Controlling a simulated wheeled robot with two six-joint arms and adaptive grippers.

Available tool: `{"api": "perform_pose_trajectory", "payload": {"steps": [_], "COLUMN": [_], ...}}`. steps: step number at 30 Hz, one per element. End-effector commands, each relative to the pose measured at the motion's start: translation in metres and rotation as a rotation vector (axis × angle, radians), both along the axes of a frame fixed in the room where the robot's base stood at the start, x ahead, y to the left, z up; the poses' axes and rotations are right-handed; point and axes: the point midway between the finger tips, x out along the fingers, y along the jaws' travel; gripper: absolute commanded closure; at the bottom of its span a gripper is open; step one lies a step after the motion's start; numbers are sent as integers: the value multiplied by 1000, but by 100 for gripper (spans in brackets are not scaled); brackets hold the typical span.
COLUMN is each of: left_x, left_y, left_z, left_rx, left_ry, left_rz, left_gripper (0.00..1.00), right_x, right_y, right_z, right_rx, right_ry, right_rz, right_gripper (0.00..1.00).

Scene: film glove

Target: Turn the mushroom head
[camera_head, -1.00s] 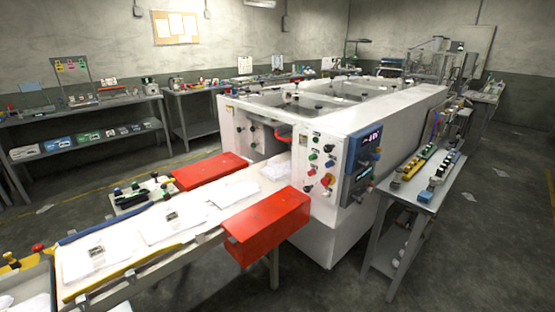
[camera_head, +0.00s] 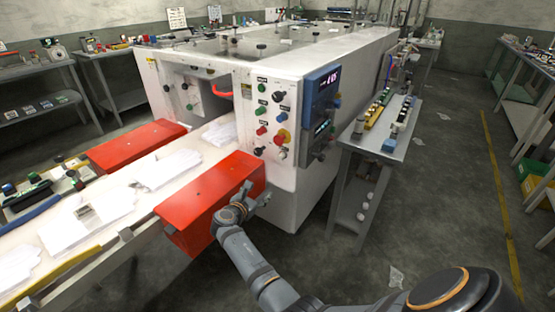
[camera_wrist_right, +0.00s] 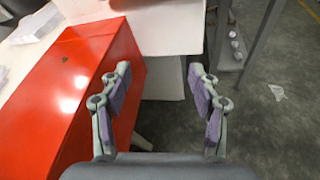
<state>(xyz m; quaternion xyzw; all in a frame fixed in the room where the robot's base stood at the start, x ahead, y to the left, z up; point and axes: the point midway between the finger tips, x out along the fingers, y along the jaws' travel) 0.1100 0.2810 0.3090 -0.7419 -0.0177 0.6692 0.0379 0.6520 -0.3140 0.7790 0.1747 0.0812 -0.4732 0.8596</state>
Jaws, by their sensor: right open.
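The red mushroom head (camera_head: 281,136) sits on a yellow round plate on the front panel of the white machine (camera_head: 325,65), low among several smaller knobs and buttons. My right gripper (camera_head: 252,196) is in front of the machine, beside the red cover (camera_head: 205,200), below the mushroom head and apart from it. In the right wrist view the gripper (camera_wrist_right: 158,78) is open with nothing between its fingers, and the red cover is to its left. The mushroom head is not visible there. My left gripper is not in view.
A conveyor (camera_head: 125,232) with white gloves runs in from the left, with a second red cover (camera_head: 135,146) on its far side. A blue display panel (camera_head: 321,103) is right of the buttons. A side table (camera_head: 372,148) with parts stands right of the machine. Floor beyond it is mostly clear.

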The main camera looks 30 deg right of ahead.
Motion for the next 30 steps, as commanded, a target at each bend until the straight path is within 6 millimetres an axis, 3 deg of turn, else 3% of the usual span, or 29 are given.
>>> {"api": "perform_pose_trajectory", "payload": {"steps": [1,3,6,8,14,24,30], "left_x": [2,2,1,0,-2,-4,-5], "left_y": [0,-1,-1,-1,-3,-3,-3], "left_z": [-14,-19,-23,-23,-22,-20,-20], "left_rx": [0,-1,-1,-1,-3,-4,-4], "left_ry": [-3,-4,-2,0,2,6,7], "left_rz": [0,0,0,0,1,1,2], "left_gripper": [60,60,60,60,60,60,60], "right_x": [8,7,1,-2,-2,24,34], "right_y": [-4,-9,-13,-14,-20,-81,-106], "right_z": [40,94,140,154,161,161,160], "right_rx": [-109,-237,-340,-370,-387,-388,-386], "right_ry": [1,22,46,55,61,61,61], "right_rz": [-29,-81,-142,-163,-173,-172,-171], "right_gripper": [38,38,38,38,38,38,38]}}
